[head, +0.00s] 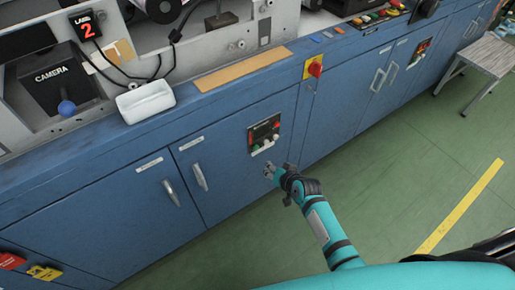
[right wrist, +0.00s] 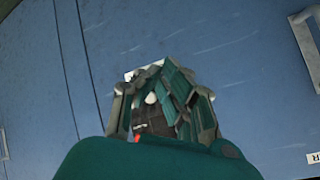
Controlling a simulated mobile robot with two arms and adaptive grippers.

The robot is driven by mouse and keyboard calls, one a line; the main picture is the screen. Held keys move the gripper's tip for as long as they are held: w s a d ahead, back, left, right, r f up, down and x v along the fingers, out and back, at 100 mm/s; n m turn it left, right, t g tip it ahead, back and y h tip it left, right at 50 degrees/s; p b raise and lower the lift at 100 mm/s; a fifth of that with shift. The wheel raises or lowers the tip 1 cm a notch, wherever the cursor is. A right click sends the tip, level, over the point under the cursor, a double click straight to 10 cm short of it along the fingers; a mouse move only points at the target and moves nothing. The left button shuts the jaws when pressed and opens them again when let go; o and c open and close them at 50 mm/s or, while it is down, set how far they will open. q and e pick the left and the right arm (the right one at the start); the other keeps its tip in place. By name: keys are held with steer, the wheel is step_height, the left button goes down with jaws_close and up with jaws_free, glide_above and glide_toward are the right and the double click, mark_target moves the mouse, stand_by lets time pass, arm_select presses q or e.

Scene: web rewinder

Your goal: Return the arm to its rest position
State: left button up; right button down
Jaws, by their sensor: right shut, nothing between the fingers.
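My right arm (head: 322,225) is teal and reaches in from the lower right of the head view. Its gripper (head: 269,172) is just in front of the blue cabinet, below a small control panel (head: 264,133) with a dark display and several buttons. The right gripper is shut and empty. In the right wrist view the gripper (right wrist: 155,80) points at the blue cabinet front, and its fingers hide most of what lies behind them. My left gripper is not in view.
The blue cabinet (head: 120,215) has door handles (head: 200,177). A red rotary switch (head: 315,69) is on its upper edge. A white tray (head: 145,101) sits on the ledge. A stool (head: 485,55) stands at the right. Green floor (head: 400,170) is clear beside my arm.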

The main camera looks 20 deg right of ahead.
stand_by(0.3)
step_height(320, 180, up, 6)
steer(key=f+p, duration=0.1)
steer(key=p, duration=0.5)
steer(key=s+d+f+n+g+h+p, duration=0.1)
steer(key=s+d+f+n+g+p, duration=0.2)
steer(key=s+f, duration=1.35)
steer(key=s+d+f+n+g+h+p, duration=0.1)
steer(key=s+f+n+g, duration=0.1)
steer(key=s, duration=1.3)
steer(key=s+d+f+n+g, duration=0.1)
steer(key=s+f+g, duration=0.3)
steer(key=s, duration=1.1)
steer(key=shift+d+f+n+h+p, duration=0.35)
steer(key=shift+f+n+h+p, duration=0.05)
steer(key=shift+f, duration=0.55)
steer(key=shift+f, duration=0.1)
